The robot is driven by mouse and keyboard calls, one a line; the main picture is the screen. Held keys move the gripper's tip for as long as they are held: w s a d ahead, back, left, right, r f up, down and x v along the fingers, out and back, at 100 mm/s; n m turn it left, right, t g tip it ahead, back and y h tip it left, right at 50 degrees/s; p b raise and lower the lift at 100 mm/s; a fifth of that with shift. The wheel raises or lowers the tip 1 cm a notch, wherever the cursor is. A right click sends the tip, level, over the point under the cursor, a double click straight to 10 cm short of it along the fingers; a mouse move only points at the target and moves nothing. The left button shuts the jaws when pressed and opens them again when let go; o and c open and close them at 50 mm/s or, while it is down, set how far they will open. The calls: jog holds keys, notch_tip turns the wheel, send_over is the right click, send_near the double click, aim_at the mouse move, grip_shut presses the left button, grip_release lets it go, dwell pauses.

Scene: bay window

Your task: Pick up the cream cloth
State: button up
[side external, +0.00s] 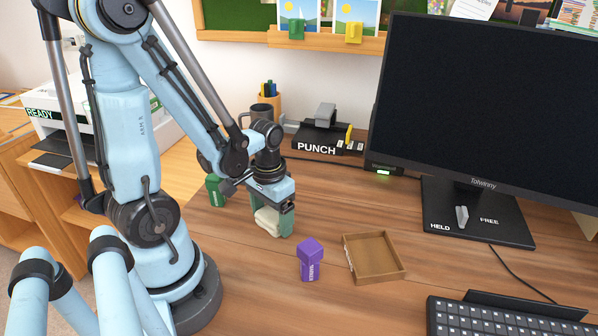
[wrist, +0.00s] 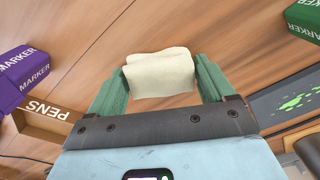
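The cream cloth (side external: 267,220) is a small, folded, pale bundle at my gripper, low over the wooden desk. In the wrist view the cloth (wrist: 160,75) fills the gap between the two green fingers, which meet its left and right sides. My gripper (side external: 273,222) points down and is shut on the cloth; it also shows in the wrist view (wrist: 161,66). One finger hides part of the cloth in the side view. I cannot tell whether the cloth still touches the desk.
A purple marker (side external: 310,262) stands right of my gripper, beside a shallow wooden pens tray (side external: 397,272). A green marker (side external: 214,190) stands behind, to the left. Bare desk lies between.

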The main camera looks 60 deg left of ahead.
aim_at(272, 217)
jog(key=c, duration=0.5)
jog(key=shift+r, duration=0.15)
jog(key=shift+c, duration=0.3)
jog(key=shift+r, duration=0.7)
jog(key=r, duration=0.2)
jog(key=shift+s+d+r, duration=0.1)
jog(key=shift+d+r, duration=0.25)
jog(key=shift+r, duration=0.05)
jog(key=s+d+r, duration=0.2)
jog(key=d+r, duration=0.4)
jog(key=d, duration=0.4)
jog(key=shift+d+r, duration=0.25)
jog(key=shift+d, duration=0.1)
